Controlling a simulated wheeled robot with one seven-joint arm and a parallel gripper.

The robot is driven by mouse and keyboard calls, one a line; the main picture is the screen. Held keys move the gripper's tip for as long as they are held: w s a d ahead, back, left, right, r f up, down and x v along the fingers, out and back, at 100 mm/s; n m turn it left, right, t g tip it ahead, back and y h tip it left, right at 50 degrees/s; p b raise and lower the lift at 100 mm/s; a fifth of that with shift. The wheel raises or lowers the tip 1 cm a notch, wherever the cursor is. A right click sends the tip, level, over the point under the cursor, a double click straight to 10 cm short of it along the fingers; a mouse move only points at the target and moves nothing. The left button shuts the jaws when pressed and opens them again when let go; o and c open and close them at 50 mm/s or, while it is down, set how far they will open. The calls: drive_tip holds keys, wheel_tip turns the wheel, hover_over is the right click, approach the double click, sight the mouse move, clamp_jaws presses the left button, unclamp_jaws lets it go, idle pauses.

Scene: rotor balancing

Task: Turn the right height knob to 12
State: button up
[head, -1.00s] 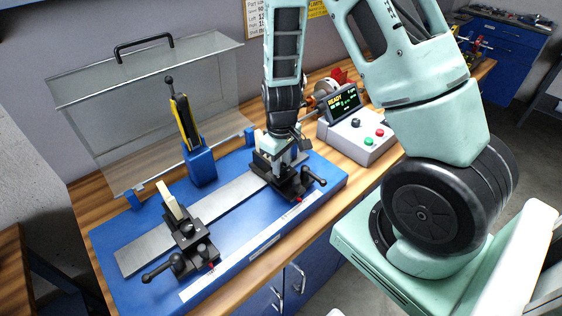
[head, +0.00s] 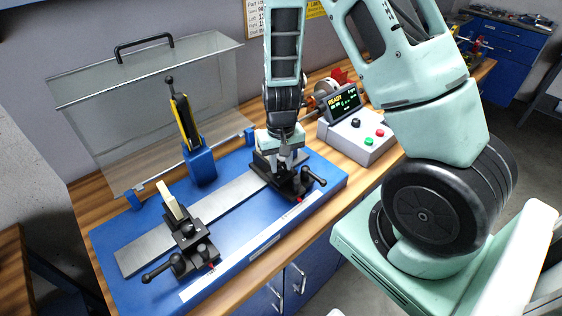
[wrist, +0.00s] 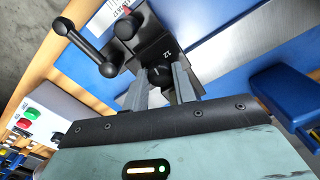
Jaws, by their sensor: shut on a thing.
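The right height knob (wrist: 160,76) is a small dark round knob on the black right support (head: 296,186). It shows between my finger tips in the wrist view. My gripper (wrist: 161,82) points down at the right support and is shut on the knob; in the head view my gripper (head: 284,160) hides the knob. A white "12" (wrist: 140,52) shows on the black face beside the knob. Which way the knob's own mark points is too small to tell.
The left support (head: 188,236) stands on the same grey rail (head: 233,198) of the blue base. A blue and yellow post (head: 198,160) and a clear guard (head: 125,105) stand behind. A control box (head: 356,138) with a lit screen is at the right.

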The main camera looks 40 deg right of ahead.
sight(281, 166)
drive_tip(key=shift+m, duration=0.4)
drive_tip(key=o, duration=1)
drive_tip(key=shift+r, duration=0.1)
wheel_tip(281, 166, up, 17)
drive_tip(key=shift+r, duration=0.1)
